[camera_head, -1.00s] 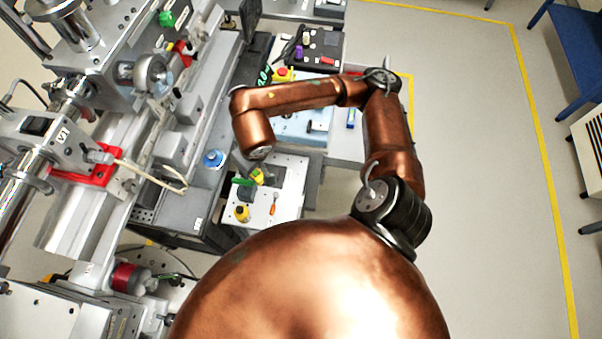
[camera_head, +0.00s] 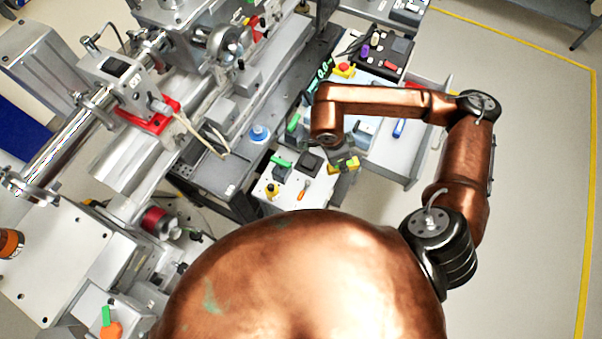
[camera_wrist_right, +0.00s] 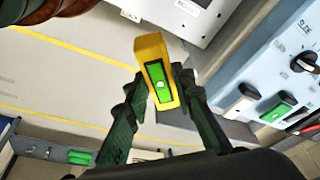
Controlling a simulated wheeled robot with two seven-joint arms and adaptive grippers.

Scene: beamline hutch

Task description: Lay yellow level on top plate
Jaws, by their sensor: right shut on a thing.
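The yellow level (camera_wrist_right: 160,75), a short yellow block with a green window, sits between the fingers of my right gripper (camera_wrist_right: 163,88) in the right wrist view. The fingers are shut on its sides. In the head view the level (camera_head: 346,165) shows under my right wrist, right of a small black block (camera_head: 310,162). It appears to be held above the right edge of a white plate (camera_head: 287,196); its height is hard to judge. I cannot tell whether this is the top plate. My left gripper is not in view.
An open drawer (camera_head: 400,155) and control panel lie to the right.

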